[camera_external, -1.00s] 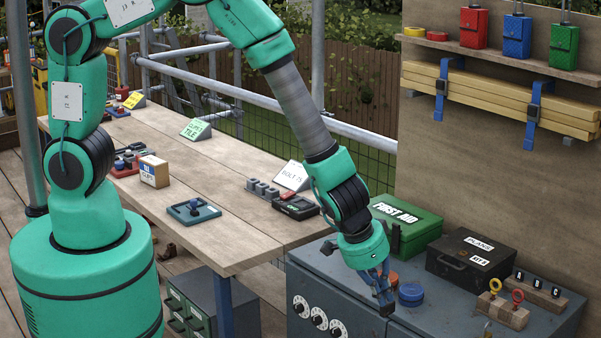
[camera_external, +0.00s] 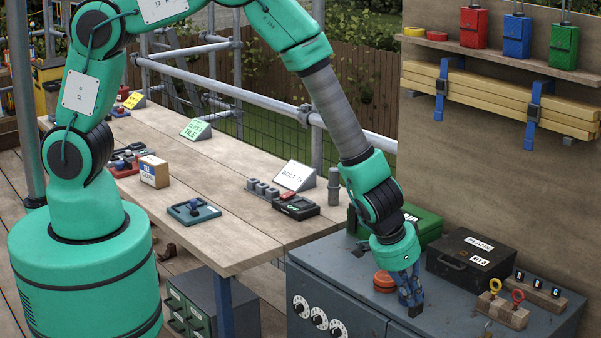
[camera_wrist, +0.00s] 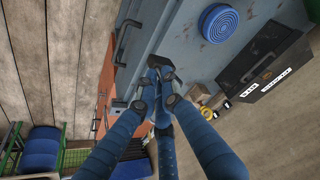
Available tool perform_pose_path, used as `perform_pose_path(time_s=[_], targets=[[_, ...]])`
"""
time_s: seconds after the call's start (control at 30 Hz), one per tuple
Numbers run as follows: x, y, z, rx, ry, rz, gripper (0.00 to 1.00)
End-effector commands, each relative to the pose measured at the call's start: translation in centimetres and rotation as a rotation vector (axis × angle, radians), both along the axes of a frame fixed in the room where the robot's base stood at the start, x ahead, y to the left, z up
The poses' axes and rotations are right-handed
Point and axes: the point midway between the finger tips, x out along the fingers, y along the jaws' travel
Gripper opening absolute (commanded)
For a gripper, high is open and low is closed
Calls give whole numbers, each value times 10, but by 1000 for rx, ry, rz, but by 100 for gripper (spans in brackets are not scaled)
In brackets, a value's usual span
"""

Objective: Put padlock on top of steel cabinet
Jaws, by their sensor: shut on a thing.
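The steel cabinet (camera_external: 345,285) is blue-grey with a scuffed top and round knobs on its front. Its top also shows in the wrist view (camera_wrist: 190,62). My gripper (camera_external: 412,303) points down over the front part of the cabinet top. In the wrist view my gripper (camera_wrist: 160,88) is shut on a small dark, blocky thing, apparently the padlock (camera_wrist: 150,63). The fingers cover part of it. I cannot tell whether it touches the cabinet top or hangs just above it.
An orange roll (camera_external: 384,281) and a blue ribbed roll (camera_wrist: 220,22) lie on the cabinet top. A black box (camera_external: 468,257), a green box (camera_external: 425,222) and wooden blocks with rings (camera_external: 503,311) stand there too. The wooden table (camera_external: 245,235) is to the left.

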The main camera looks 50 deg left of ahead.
Motion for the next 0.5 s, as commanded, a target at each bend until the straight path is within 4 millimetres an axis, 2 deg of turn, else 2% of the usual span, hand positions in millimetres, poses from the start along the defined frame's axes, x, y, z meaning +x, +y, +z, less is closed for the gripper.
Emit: perform_pose_path(time_s=[0.5], targets=[[35, -28, -3, 0, 0, 1, 0]])
